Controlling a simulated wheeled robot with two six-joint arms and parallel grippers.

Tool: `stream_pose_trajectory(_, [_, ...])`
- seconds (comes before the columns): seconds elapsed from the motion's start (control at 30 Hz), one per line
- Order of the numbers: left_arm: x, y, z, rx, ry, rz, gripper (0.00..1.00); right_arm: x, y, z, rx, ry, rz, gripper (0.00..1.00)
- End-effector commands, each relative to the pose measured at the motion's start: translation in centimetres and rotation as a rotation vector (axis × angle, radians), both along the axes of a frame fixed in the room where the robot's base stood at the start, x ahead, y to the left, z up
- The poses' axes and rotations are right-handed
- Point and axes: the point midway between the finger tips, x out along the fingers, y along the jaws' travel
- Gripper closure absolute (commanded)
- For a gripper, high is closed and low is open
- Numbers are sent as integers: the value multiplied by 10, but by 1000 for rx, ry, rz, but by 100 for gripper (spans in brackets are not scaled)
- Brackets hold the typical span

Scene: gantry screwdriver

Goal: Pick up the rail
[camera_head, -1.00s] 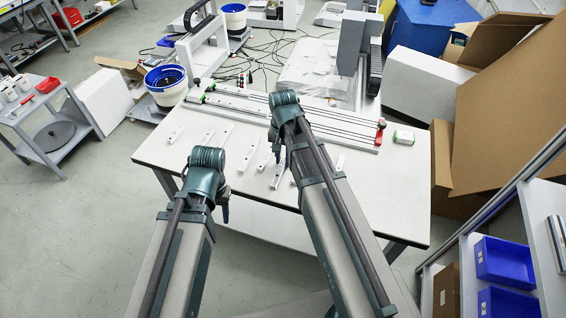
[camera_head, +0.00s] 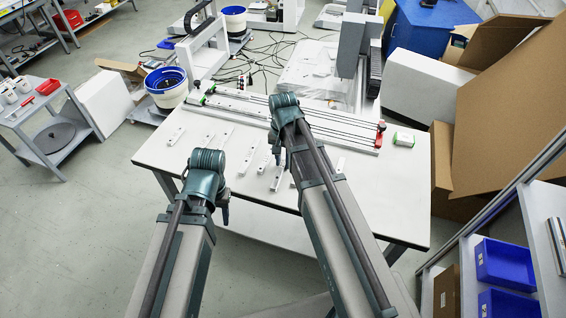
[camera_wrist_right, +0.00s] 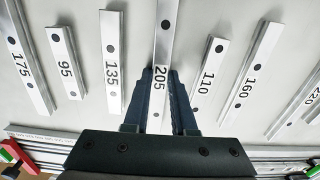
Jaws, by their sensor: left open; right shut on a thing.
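Several pale metal rails with black numbers lie on the white table (camera_head: 385,205). In the right wrist view, my right gripper (camera_wrist_right: 163,75) is shut on the rail marked 205 (camera_wrist_right: 163,45), with one dark finger on each side of it. I cannot tell whether this rail touches the table. The rail marked 135 (camera_wrist_right: 113,55) is to its left and the rail marked 110 (camera_wrist_right: 210,75) to its right. In the head view, the right gripper (camera_head: 277,150) is mostly hidden by its arm. My left gripper (camera_head: 225,210) is open near the table's front edge, its fingers barely visible.
More rails flank the held one: 175 (camera_wrist_right: 28,60), 95 (camera_wrist_right: 64,65), 160 (camera_wrist_right: 247,80) and 220 (camera_wrist_right: 302,100). A long linear-rail fixture (camera_head: 320,125) spans the table's back. A green-and-white box (camera_head: 404,138) stands right. Cardboard (camera_head: 510,110) and shelves with blue bins (camera_head: 505,262) are right.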

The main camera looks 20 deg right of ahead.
Motion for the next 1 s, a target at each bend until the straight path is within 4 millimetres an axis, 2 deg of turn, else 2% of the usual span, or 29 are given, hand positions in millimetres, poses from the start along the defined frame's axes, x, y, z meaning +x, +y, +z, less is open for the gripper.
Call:
stream_pose_trajectory(0.27, [0, 0, 14, 0, 0, 0, 50, 0, 0, 14, 0, 0, 0, 100])
stream_pose_trajectory(0.53, [0, 0, 43, 0, 0, 1, 50, 0, 0, 44, 0, 0, 0, 100])
stream_pose_trajectory(0.6, [0, 0, 38, 0, 0, 1, 50, -18, 12, 38, 0, 0, 4, 100])
stream_pose_trajectory(1.0, [0, 0, 47, 0, 0, 1, 50, -92, 70, 47, 0, 0, 4, 100])
